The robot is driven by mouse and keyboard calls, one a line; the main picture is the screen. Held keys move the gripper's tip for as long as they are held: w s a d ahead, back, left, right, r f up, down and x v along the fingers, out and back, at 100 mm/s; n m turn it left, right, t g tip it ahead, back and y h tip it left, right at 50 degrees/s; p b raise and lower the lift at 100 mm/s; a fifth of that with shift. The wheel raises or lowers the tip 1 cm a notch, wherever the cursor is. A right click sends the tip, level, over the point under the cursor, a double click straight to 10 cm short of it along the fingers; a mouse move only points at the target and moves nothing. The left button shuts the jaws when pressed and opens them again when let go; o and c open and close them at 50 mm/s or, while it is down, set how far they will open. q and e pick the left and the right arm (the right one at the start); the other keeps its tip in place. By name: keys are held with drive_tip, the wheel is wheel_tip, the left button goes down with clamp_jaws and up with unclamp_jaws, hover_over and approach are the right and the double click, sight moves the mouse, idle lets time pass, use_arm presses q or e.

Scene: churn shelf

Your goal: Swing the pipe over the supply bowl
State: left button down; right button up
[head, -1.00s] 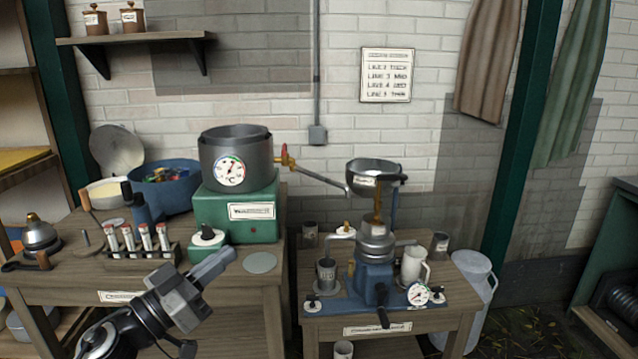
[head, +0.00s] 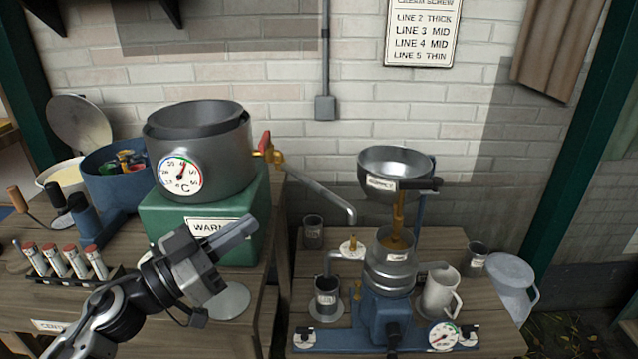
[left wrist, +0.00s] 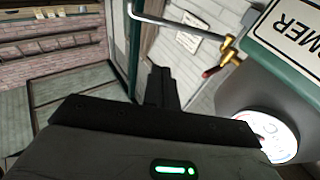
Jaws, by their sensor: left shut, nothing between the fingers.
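The grey pipe (head: 312,190) runs from a brass valve (head: 270,150) with a red handle on the warmer pot (head: 210,150). Its bent-down end is left of the supply bowl (head: 392,175), apart from it. The bowl is a metal bowl with a label, on top of the blue separator (head: 380,305). My left gripper (head: 243,229) is shut and empty, in front of the green warmer base (head: 158,220), left of and below the pipe. In the left wrist view the gripper (left wrist: 161,85) points toward the wall, with the pipe (left wrist: 175,22) and valve (left wrist: 226,56) beyond it. My right gripper is out of view.
A rack of red-capped tubes (head: 66,262) and a blue tub (head: 110,180) stand left of the warmer. A dark cup (head: 326,300) and a light jug (head: 440,292) flank the separator. A gap separates the two tables.

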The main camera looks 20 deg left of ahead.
use_arm(q)
drive_tip(key=f+x, duration=0.2)
drive_tip(key=x, duration=0.9)
drive_tip(key=shift+w+d+p, duration=0.35)
drive_tip(key=shift+w+d, duration=0.1)
drive_tip(key=shift+d, duration=0.1)
drive_tip(key=shift+w, duration=0.15)
